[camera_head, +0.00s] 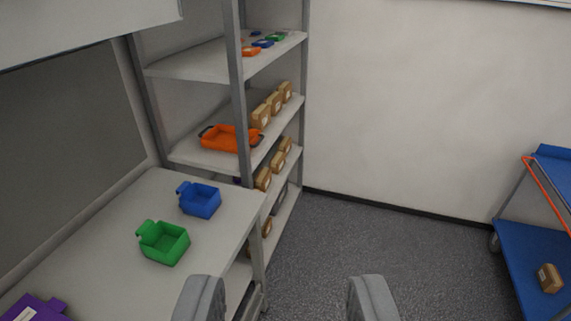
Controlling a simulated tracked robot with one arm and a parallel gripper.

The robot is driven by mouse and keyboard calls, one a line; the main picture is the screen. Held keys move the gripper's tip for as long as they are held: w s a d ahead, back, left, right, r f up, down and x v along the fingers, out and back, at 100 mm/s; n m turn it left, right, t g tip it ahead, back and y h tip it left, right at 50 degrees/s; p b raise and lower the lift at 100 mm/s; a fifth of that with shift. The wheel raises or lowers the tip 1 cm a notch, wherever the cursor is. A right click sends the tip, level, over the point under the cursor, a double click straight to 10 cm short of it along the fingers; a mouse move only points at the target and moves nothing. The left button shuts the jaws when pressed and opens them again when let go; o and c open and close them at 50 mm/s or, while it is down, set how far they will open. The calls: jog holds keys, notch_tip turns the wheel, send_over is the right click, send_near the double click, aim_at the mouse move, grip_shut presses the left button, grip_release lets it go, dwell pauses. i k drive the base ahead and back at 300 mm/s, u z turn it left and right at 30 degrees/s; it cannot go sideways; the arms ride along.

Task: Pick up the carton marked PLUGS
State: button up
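My gripper (287,298) is at the bottom of the view, its two grey fingers wide apart with nothing between them. Several brown cartons with pale labels stand on the grey shelf rack; a row of them (274,104) is on the middle shelf and others (277,162) are on the shelf below. One more brown carton (549,278) lies on the lower deck of the blue cart at the right. The labels are too small to read, so I cannot tell which carton is marked PLUGS. My gripper is well apart from all of them.
A pale bench (105,233) at the left holds a blue bin (200,201), a green bin (164,244) and a purple bin (33,309). An orange tray (230,139) is on the middle shelf. The blue cart (520,255) stands at right. The grey floor (385,245) between is clear.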

aim_at(277, 163)
jog(key=z, duration=0.15)
jog(key=i, duration=1.85)
jog(key=z, duration=0.95)
jog(key=i, duration=1.25)
jog(key=u, duration=0.55)
jog(key=i, duration=1.55)
jog(key=u, duration=0.65)
